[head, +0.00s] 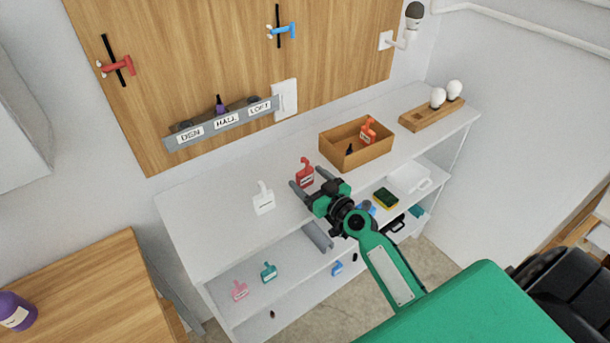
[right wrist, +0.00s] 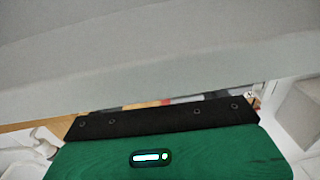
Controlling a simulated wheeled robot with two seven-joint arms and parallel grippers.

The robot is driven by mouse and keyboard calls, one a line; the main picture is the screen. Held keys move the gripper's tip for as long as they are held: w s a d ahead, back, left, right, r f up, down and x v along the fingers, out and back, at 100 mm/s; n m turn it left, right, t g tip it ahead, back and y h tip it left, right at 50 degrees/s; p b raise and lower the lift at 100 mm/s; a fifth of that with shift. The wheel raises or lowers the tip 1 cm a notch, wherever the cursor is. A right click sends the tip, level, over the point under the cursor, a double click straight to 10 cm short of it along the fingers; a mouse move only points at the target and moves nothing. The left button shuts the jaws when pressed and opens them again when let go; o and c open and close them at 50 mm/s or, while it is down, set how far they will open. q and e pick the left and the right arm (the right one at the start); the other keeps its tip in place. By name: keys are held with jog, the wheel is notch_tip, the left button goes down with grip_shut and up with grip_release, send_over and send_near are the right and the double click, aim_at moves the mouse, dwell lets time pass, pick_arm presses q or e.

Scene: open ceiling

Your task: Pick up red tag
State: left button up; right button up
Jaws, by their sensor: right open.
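The red tag (head: 305,175), with a hooked top and a label, is on the white top shelf, left of the wooden box. My right gripper (head: 311,181) is just in front of it, fingers pointing toward it. The fingers are apart, one on either side of the tag's lower part as seen from the head. I cannot tell whether they touch it. In the right wrist view, the tag cannot be made out; pale grey surface fills the upper part. My left gripper is not in view.
A wooden box (head: 337,159) holding an orange tag (head: 367,133) stands right of the gripper. A white tag (head: 263,199) is to the left. Bulbs on a wooden block (head: 417,120) stand far right. Lower shelves hold a pink tag (head: 240,291), teal tag (head: 268,272) and sponge (head: 386,198).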

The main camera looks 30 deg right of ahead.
jog(key=shift+w+a, duration=0.25)
jog(key=shift+w, duration=1)
jog(key=shift+c, duration=0.4)
jog(key=c, duration=1)
jog(key=shift+r, duration=0.15)
